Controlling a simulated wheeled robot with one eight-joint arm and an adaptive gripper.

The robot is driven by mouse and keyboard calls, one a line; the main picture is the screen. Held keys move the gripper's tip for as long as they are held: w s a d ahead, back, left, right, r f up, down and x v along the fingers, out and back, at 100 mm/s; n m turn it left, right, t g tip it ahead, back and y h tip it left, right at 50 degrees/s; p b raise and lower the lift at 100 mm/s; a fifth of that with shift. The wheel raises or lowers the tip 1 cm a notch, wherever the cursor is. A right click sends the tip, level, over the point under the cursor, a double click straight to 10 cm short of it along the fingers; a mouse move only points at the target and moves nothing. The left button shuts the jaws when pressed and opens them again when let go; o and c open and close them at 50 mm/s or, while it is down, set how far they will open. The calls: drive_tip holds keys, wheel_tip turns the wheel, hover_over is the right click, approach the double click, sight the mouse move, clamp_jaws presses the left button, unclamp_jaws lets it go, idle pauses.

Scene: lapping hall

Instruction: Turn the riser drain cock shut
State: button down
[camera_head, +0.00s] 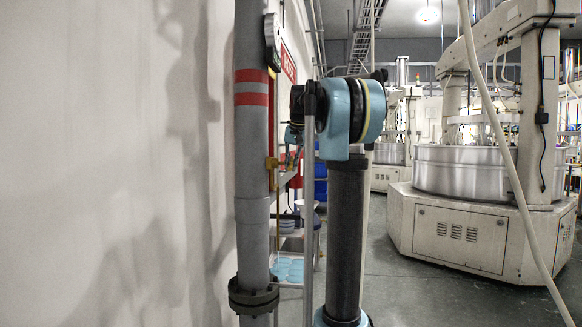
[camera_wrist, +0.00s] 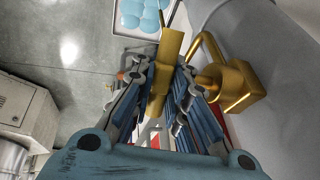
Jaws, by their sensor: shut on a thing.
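The grey riser pipe (camera_head: 251,215) stands upright along the wall in the head view, and its grey side fills the upper right of the wrist view (camera_wrist: 290,90). The small brass drain cock (camera_head: 271,163) sticks out of its right side. In the wrist view the brass cock body (camera_wrist: 232,88) has a curved brass piece above it. A flat brass handle (camera_wrist: 170,45) lies between the blue-padded fingers of my gripper (camera_wrist: 165,75), which is shut on it. In the head view my gripper (camera_head: 293,155) is small and partly hidden by my arm beside the cock.
A round gauge (camera_head: 271,42) sits high on the pipe, with a dark flange (camera_head: 253,297) low down. A rack with blue discs (camera_head: 288,270) stands close behind. A white lapping machine (camera_head: 460,235) stands at right, with open grey floor (camera_head: 390,285) before it.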

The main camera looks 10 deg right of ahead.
drive_tip(key=shift+w+f+g+y, duration=0.1)
drive_tip(key=shift+g+y, duration=0.25)
drive_tip(key=shift+g, duration=0.9)
drive_tip(key=shift+f+g+y, duration=0.1)
drive_tip(key=shift+g+y, duration=0.25)
drive_tip(key=shift+g, duration=0.9)
drive_tip(key=c, duration=1.6)
unclamp_jaws()
drive_tip(key=shift+o, duration=0.2)
drive_tip(key=shift+r, duration=0.1)
drive_tip(key=v, duration=1.1)
drive_tip(key=shift+w+d+r, duration=0.15)
drive_tip(key=shift+d+r, duration=0.15)
drive_tip(key=shift+r, duration=0.05)
